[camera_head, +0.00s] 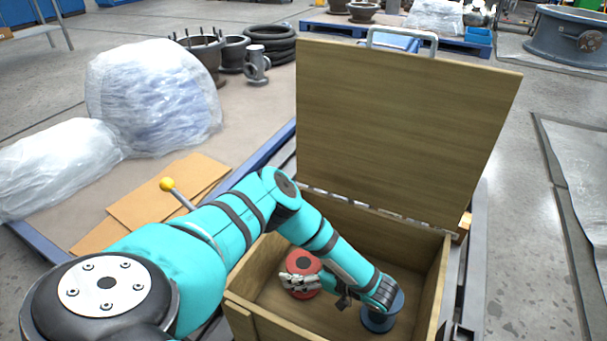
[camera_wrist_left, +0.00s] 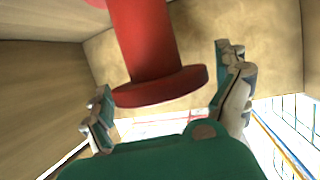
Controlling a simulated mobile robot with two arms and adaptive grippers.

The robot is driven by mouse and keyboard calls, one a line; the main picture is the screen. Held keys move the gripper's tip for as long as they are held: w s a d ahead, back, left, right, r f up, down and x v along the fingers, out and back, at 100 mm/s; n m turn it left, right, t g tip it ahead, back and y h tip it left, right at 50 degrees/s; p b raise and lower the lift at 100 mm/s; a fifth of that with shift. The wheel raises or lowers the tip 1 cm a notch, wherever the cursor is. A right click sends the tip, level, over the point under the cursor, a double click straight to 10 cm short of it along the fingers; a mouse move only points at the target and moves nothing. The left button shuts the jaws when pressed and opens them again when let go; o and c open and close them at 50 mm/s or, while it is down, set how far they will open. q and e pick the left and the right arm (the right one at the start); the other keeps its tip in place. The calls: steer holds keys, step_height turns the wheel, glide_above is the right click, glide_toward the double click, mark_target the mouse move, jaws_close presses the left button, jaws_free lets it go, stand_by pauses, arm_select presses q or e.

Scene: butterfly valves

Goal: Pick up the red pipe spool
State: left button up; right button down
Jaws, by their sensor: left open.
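The red pipe spool (camera_head: 303,259) is inside the open wooden box, towards its left side. My left gripper (camera_head: 300,282) is low in the box at the near side of the spool and hides part of it. In the left wrist view, the red spool (camera_wrist_left: 148,45) shows a round shaft and a wide flange facing my gripper's palm. The fingers of my left gripper (camera_wrist_left: 166,72) are spread, one on each side of the spool, with gaps visible. The spool's far end is cut off by the picture's top edge. My right gripper is not in view.
A blue spool (camera_head: 382,316) stands in the box beside my left wrist and is partly hidden by it. The wooden box (camera_head: 437,275) has walls close around my arm, and its raised lid (camera_head: 400,130) stands behind. Plastic-wrapped goods (camera_head: 150,95) lie at the left.

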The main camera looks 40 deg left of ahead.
arm_select(q)
steer(key=c, duration=1.5)
steer(key=shift+r, duration=0.1)
steer(key=shift+c, duration=0.2)
